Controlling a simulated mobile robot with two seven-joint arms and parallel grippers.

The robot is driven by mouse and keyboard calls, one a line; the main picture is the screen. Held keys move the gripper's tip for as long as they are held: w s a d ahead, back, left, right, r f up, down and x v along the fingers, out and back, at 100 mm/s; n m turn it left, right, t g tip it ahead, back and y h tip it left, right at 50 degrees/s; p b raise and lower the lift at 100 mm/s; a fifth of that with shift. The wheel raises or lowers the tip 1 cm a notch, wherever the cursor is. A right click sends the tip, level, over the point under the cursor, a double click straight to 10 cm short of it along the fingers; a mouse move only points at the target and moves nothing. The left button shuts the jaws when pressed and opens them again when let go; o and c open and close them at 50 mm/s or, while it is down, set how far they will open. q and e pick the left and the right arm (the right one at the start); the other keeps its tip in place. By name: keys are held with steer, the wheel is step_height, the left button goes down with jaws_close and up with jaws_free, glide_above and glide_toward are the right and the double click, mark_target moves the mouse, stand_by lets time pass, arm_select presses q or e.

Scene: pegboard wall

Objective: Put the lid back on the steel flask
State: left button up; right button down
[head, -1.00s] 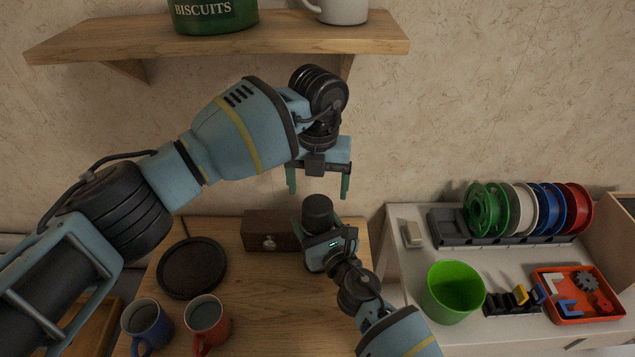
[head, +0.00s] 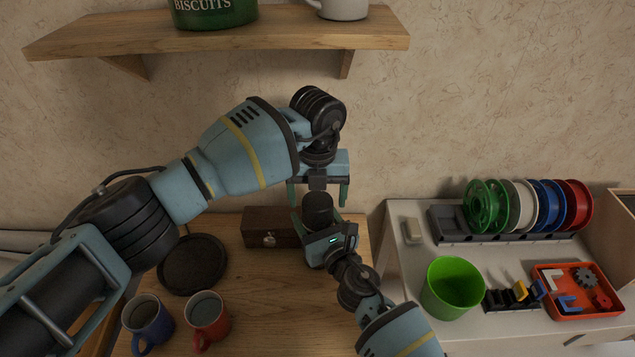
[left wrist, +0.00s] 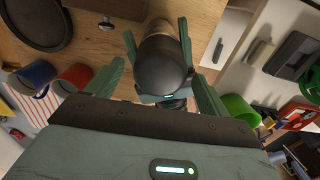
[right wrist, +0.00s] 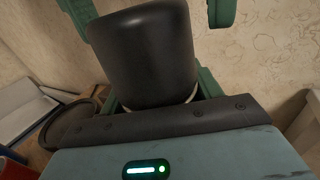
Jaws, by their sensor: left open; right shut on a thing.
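The black lid (head: 318,207) sits upright on top of the steel flask; it shows large in the right wrist view (right wrist: 148,55). A narrow pale band of the flask (right wrist: 190,95) shows below the lid; the rest is mostly hidden by my right gripper. My right gripper (head: 325,240) is shut on the flask below the lid. My left gripper (head: 318,192) points down, open, just above the lid, with one finger on either side. In the left wrist view the lid's top (left wrist: 160,65) lies between the spread fingers. I cannot tell how firmly the lid is seated.
A dark wooden box (head: 268,226) stands behind, left of the flask. A black round plate (head: 192,264), a blue mug (head: 148,322) and a red mug (head: 208,316) are at left. A green cup (head: 453,287) stands on the right bench. A shelf (head: 225,38) hangs above.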

arm_select(q)
steer(key=shift+f, duration=1.85)
steer(key=c, duration=1)
steer(key=shift+m, duration=1.7)
steer(key=o, duration=1.1)
steer(key=shift+s+d, duration=0.1)
steer(key=shift+d, duration=0.05)
